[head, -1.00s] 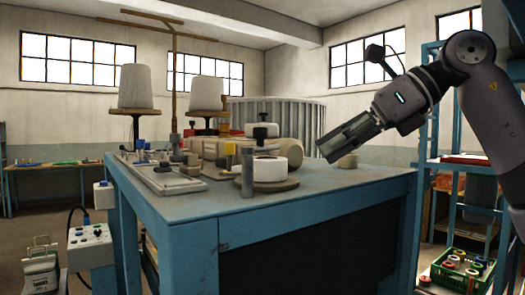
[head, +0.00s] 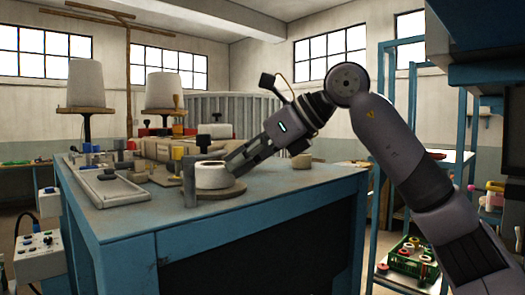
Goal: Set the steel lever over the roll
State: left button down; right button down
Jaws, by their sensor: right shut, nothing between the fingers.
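The white roll (head: 211,176) lies flat on a round brown plate (head: 228,194) near the front of the blue bench. A grey upright bar (head: 189,181), seemingly the steel lever, stands at the left edge of the roll, not across it. A black knob (head: 203,168) shows above the roll's middle. My right gripper (head: 234,167) is shut and empty, tilted down to the left, with its tips at the roll's right side; I cannot tell if they touch it. The tips partly cover the roll's far right edge. My left gripper is not in view.
A grey tray (head: 110,188) lies to the left. Two white thread cones (head: 85,84) stand behind. A green crate (head: 412,262) of rolls sits on a low shelf at the right.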

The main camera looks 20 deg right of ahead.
jog(key=shift+w+a+r, duration=0.25)
jog(key=shift+w+a, duration=0.05)
jog(key=shift+a, duration=0.15)
jog(key=shift+w+a, duration=0.1)
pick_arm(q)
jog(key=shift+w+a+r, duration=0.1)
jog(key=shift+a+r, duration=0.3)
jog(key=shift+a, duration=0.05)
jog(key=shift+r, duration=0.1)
pick_arm(e)
jog(key=shift+w, duration=0.1)
jog(key=shift+w+a+r+p, duration=0.4)
jog(key=shift+w+p, duration=0.1)
jog(key=shift+p, duration=0.55)
jog(key=shift+w, duration=0.25)
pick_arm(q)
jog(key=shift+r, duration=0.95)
pick_arm(e)
jog(key=shift+f, duration=0.2)
